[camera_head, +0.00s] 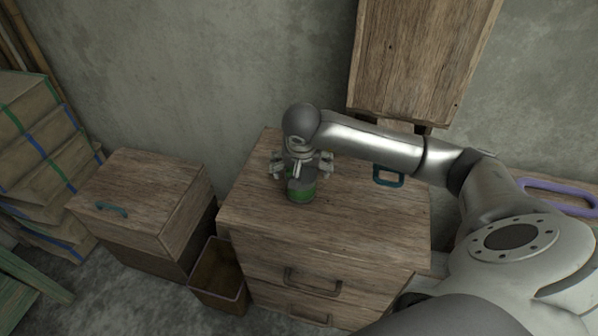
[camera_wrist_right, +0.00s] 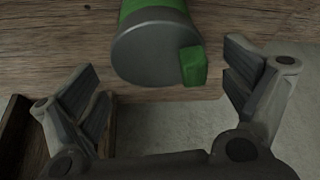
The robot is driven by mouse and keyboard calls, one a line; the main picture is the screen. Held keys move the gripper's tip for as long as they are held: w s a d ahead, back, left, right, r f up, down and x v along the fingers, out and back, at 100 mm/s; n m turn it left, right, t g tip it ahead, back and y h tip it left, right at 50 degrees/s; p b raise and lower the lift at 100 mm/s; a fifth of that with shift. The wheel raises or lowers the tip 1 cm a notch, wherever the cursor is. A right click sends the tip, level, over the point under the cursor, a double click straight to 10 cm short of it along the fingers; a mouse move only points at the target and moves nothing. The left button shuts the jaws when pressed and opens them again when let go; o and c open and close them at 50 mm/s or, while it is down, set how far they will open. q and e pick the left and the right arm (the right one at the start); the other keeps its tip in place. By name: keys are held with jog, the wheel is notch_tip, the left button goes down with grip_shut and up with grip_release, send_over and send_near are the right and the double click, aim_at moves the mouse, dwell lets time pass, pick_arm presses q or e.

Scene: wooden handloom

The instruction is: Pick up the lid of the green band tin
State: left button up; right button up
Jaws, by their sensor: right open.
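The green band tin (camera_head: 301,194) stands on top of the wooden drawer cabinet, near its left front part. Its lid (camera_wrist_right: 150,52) shows in the right wrist view as a grey disc with a green block (camera_wrist_right: 193,65) at its edge. The tin's green band (camera_wrist_right: 140,8) shows beyond the lid. My right gripper (camera_head: 301,168) is over the tin in the head view and hides part of its top. In the wrist view its fingers are spread wide, one on each side, with nothing between the tips. My left gripper is not in view.
A wooden panel (camera_head: 420,60) hangs behind.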

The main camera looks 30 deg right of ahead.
jog(key=c, duration=1)
